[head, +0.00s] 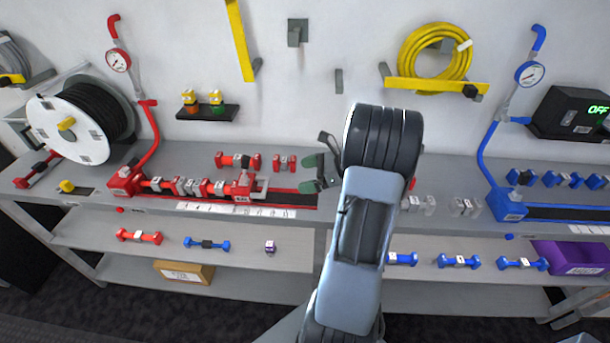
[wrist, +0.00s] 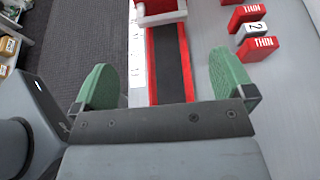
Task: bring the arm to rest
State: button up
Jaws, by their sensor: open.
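My gripper (head: 315,172) is open and empty above the right end of the red track on the bench. In the wrist view, its two green fingertips (wrist: 165,82) are spread wide apart. The red-edged track (wrist: 168,65) with a dark middle strip shows between and beyond them. Nothing sits between the fingers. My arm stretches up from the bottom of the head view and hides part of the bench behind it.
The red row of fittings (head: 200,187) stands on the bench left of my gripper. Loose red pieces (head: 238,161) lie behind it. A lower shelf (head: 90,236) holds red and blue pieces. A purple bin (head: 570,257) is at the right. A yellow hose (head: 408,58) hangs on the wall.

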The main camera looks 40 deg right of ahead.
dwell(0.4)
jog(key=s+f+n+g, duration=0.1)
jog(key=s+f+n+g+h, duration=0.1)
jog(key=s+f+n, duration=0.1)
jog(key=shift+a+f, duration=0.3)
jog(key=shift+a, duration=0.1)
jog(key=s+a+r+n+g+h, duration=0.1)
jog(key=s+a+r+n+h, duration=0.1)
jog(key=a+n, duration=0.5)
jog(key=s+a+r+n+g+h, duration=0.1)
jog(key=s+a+r+n+h, duration=0.2)
jog(key=a+n, duration=0.4)
jog(key=s+a+r+n+g+h, duration=0.1)
jog(key=s+a+r+n+h, duration=0.2)
jog(key=a+n, duration=0.4)
jog(key=shift+r+n+h, duration=0.5)
jog(key=shift+r+n, duration=0.55)
jog(key=shift+n, duration=0.35)
jog(key=shift+c, duration=0.3)
